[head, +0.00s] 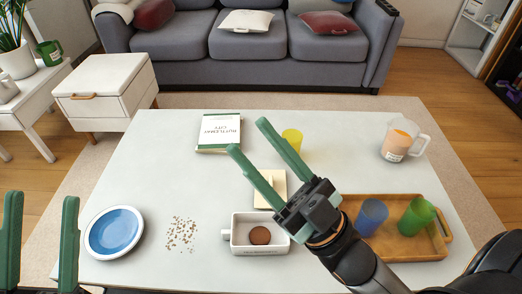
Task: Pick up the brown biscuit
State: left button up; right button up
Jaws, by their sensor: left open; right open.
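The brown biscuit (260,235) is round and lies inside a small white rectangular dish (240,249) with a handle on its left, near the front middle of the table. My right gripper (247,135) has long green fingers, is open and empty, and reaches in from the lower right. Its fingertips point to the upper left, beyond the dish and apart from the biscuit. My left gripper (42,200) is open and empty at the lower left edge of the view, its fingers pointing up, left of the blue plate. The biscuit is fully in view.
On the white table (330,140) are a blue plate (115,232), crumbs (180,235), a book (219,131), a yellow cup (292,138), a beige square block (266,190) and a pitcher (404,140). A wooden tray (395,250) holds blue and green cups right of the dish.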

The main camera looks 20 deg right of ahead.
aim_at(259, 235)
jog(key=k+j, duration=0.2)
jog(key=k, duration=0.2)
jog(key=k+j, duration=0.25)
jog(key=k, duration=0.15)
jog(key=k+j, duration=0.2)
jog(key=k, duration=0.25)
jog(key=j, duration=0.25)
